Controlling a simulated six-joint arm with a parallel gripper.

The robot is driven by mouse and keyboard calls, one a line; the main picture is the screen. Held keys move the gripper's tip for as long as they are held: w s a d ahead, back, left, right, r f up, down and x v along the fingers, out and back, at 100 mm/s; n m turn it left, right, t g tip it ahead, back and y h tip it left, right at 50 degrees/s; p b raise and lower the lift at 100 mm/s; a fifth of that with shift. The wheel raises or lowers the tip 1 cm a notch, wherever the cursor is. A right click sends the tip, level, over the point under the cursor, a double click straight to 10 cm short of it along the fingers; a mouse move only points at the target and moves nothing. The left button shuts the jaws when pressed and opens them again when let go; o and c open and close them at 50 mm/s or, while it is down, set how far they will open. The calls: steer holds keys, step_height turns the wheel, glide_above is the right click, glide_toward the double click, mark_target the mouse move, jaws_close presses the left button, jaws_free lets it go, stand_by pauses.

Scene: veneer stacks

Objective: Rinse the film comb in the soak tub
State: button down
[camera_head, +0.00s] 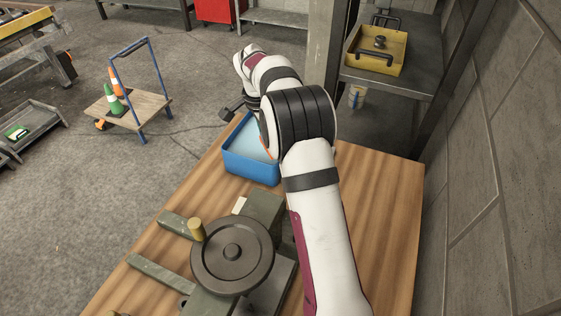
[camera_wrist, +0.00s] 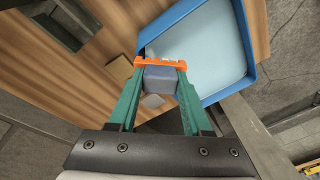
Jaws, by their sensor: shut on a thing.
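The blue soak tub (camera_head: 250,172) stands on the wooden table and holds pale blue liquid (camera_head: 240,150). It also shows in the wrist view, its rim (camera_wrist: 142,42) reaching around the liquid (camera_wrist: 205,45). My gripper (camera_wrist: 160,76) has green fingers and is shut on the film comb, which has an orange toothed strip (camera_wrist: 160,62) and a grey-blue block. In the wrist view the comb overlaps the tub's near corner. In the head view a sliver of orange (camera_head: 267,151) shows at the tub's right side, and my arm hides most of the gripper. Whether the comb touches the liquid I cannot tell.
A machine with a dark round handwheel (camera_head: 232,256) stands on the wooden table (camera_head: 385,205) in front of the tub. The table's right part is clear. A yellow tray (camera_head: 354,61) sits on a grey side bench. A cart with cones (camera_head: 127,103) stands on the floor at left.

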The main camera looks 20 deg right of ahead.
steer(key=w+a+t, duration=0.1)
steer(key=w+a, duration=0.1)
steer(key=w, duration=0.4)
step_height(320, 180, down, 8)
steer(key=shift+w+d+r+h, duration=0.15)
steer(key=shift+h, duration=0.25)
stand_by(0.5)
step_height(320, 180, up, 11)
stand_by(0.6)
